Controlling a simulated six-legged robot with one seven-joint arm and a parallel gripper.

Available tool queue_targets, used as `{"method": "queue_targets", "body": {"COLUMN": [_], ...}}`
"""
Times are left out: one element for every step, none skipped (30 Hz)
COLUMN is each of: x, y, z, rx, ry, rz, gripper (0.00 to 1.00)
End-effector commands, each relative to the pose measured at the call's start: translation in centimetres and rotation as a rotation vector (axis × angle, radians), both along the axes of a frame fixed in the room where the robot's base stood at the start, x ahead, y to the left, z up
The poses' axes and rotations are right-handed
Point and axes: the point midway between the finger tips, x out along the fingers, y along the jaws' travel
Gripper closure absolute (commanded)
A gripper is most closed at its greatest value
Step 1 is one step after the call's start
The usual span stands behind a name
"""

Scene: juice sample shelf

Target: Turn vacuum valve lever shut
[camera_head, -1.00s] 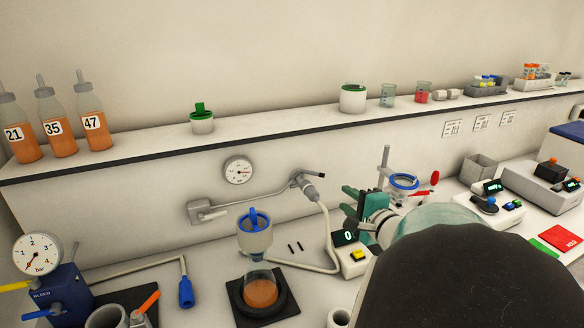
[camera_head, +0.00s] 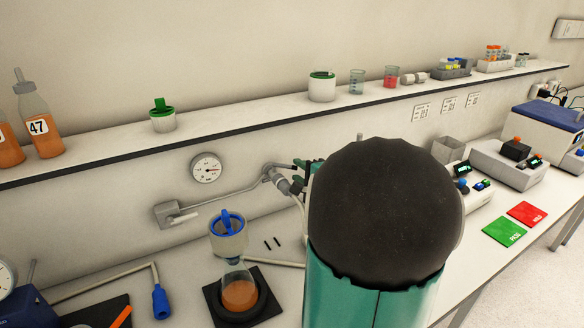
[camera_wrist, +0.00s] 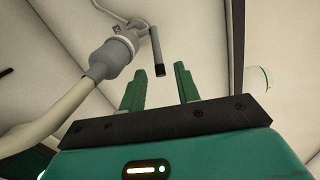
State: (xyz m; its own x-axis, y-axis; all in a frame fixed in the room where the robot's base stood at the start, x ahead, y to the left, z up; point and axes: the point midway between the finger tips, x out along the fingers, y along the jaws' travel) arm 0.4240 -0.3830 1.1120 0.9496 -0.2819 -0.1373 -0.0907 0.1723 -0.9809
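The vacuum valve (camera_head: 279,183) is a grey fitting on the wall pipe, with a hose running down from it. Its thin lever (camera_head: 284,165) points right, toward my gripper. In the wrist view the valve body (camera_wrist: 112,55) is at upper left, and the grey lever (camera_wrist: 156,45) with a dark tip hangs beyond the gap between my fingers. My gripper (camera_wrist: 159,84) is open, with two green fingers apart and nothing seen between them. In the head view my arm hides most of the gripper; only a bit of green shows beside the valve.
A round gauge (camera_head: 206,168) is on the wall left of the valve. Below stands a flask (camera_head: 240,291) with orange liquid under a blue-topped funnel (camera_head: 228,238). The shelf (camera_head: 240,124) runs above. Green (camera_head: 505,231) and red (camera_head: 527,214) pads lie at right.

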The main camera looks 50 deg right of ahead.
Motion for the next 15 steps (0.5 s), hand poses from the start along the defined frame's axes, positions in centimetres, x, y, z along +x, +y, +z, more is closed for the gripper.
{"method": "queue_targets", "body": {"x": [1.0,1.4,2.0,2.4,2.7,3.1,3.3,3.5,3.6,3.8,3.8,3.8,3.8,3.8,3.8], "y": [-0.2,-0.3,-0.5,-0.6,-0.7,-0.8,-0.9,-1.0,-1.0,-1.1,-1.1,-1.1,-1.1,-1.1,-1.1], "z": [-0.3,-0.3,-0.4,-0.4,-0.4,-0.5,-0.5,-0.6,-0.5,-0.5,-0.5,-0.5,-0.5,-0.5,-0.5], "rx": [0.001,0.001,0.001,0.000,0.000,0.001,0.001,0.001,0.001,0.000,0.000,0.000,0.000,0.000,0.000], "ry": [0.001,0.001,0.002,0.002,0.001,0.002,0.000,0.000,0.000,0.000,0.000,0.000,0.000,0.000,0.000], "rz": [0.003,0.003,0.002,0.002,0.002,0.002,0.001,0.001,0.001,0.001,0.001,0.001,0.000,0.000,0.000], "gripper": [0.68,0.68,0.68,0.68,0.68,0.68,0.68,0.68,0.68,0.68,0.68,0.68,0.68,0.68,0.68]}}
